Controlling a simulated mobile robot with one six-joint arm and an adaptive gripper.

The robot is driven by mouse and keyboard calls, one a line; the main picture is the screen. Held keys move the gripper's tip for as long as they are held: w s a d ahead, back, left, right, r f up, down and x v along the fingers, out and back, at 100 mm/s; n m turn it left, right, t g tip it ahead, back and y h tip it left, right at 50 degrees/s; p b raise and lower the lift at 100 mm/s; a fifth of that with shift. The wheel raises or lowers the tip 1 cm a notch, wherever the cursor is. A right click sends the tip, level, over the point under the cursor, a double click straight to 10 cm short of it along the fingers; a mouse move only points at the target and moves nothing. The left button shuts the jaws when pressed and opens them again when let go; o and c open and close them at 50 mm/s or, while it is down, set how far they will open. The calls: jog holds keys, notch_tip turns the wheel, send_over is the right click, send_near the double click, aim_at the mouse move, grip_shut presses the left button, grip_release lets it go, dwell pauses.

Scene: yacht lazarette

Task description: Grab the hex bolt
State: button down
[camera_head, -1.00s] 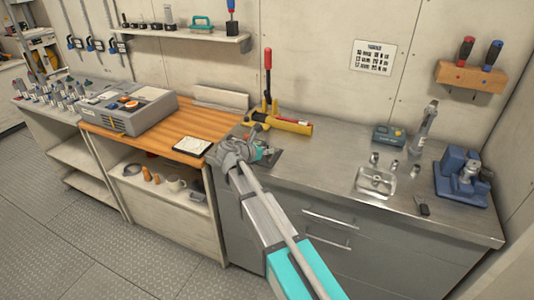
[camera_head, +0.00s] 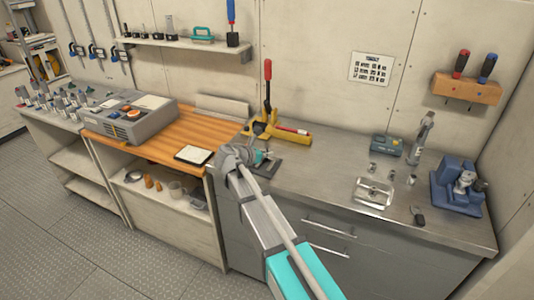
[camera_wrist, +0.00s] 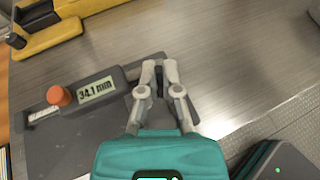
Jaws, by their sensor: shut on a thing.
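My gripper (camera_wrist: 159,75) reaches down over the steel worktop, with its two grey fingers close together around a small dark piece (camera_wrist: 159,88). That piece is mostly hidden between the fingers, and I cannot make out a hex head or thread on it. A dark grey gauge (camera_wrist: 118,78) with a display reading 34.1 mm and an orange knob (camera_wrist: 59,96) lies just left of the fingers, on a dark plate (camera_wrist: 75,140). In the head view my wrist hides most of this spot.
A yellow tool with a red upright handle (camera_head: 268,85) stands behind my gripper. A metal tray (camera_head: 373,194), small metal parts and a blue vise-like device (camera_head: 458,188) are to the right.

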jog(key=s+a+r+p, duration=0.2)
jog(key=s+r+p, duration=0.6)
jog(key=s, duration=0.5)
jog(key=shift+s+r, duration=0.25)
jog(key=shift+r, duration=0.45)
